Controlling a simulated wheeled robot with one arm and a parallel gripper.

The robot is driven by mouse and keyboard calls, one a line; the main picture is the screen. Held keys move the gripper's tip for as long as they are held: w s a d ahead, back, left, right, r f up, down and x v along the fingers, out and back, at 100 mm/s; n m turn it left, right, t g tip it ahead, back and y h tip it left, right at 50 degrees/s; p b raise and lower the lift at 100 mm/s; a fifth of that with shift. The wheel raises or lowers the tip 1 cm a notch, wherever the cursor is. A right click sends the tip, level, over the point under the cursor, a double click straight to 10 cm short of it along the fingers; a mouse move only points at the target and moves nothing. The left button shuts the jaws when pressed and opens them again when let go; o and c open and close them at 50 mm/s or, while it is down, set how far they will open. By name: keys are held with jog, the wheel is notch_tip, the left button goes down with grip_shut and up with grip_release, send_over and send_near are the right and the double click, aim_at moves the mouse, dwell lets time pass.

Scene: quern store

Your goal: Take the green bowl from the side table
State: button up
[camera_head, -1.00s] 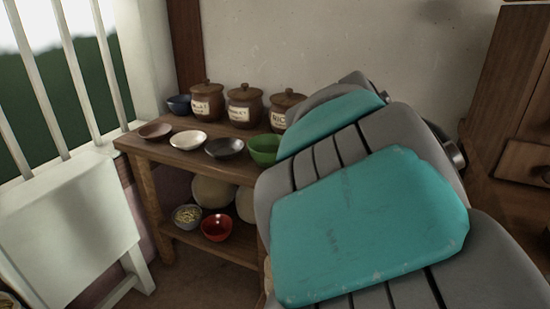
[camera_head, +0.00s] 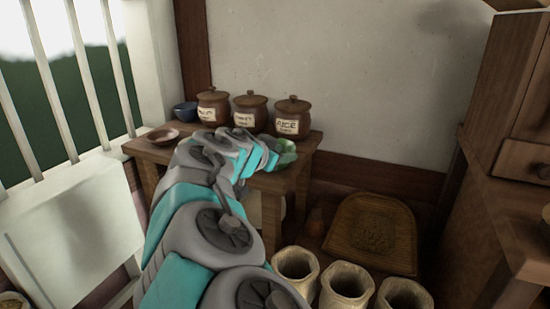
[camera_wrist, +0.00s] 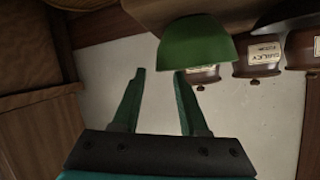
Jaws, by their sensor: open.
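The green bowl (camera_wrist: 194,43) shows large in the wrist view, just beyond the fingertips of my gripper (camera_wrist: 160,73) and off to the right. The wrist picture is upside down, so the bowl looks like a dome. My gripper is open, with nothing between its fingers. The right finger's tip is at the bowl's edge; I cannot tell whether it touches. In the head view my arm reaches over the side table (camera_head: 139,148) and hides most of the bowl's area and the gripper.
Lidded brown jars stand along the table's back, one labelled rice (camera_head: 292,117). A blue bowl (camera_head: 185,112) and a brown dish (camera_head: 163,136) are at the left. Open sacks (camera_head: 346,288) and a wooden tray (camera_head: 398,225) are on the floor at right. A cabinet (camera_head: 500,170) stands far right.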

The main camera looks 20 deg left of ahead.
aim_at(289, 147)
jog(key=x, duration=0.3)
jog(key=shift+w+d+f, duration=0.1)
jog(key=shift+w+f, duration=0.1)
grip_shut()
dwell(1.2)
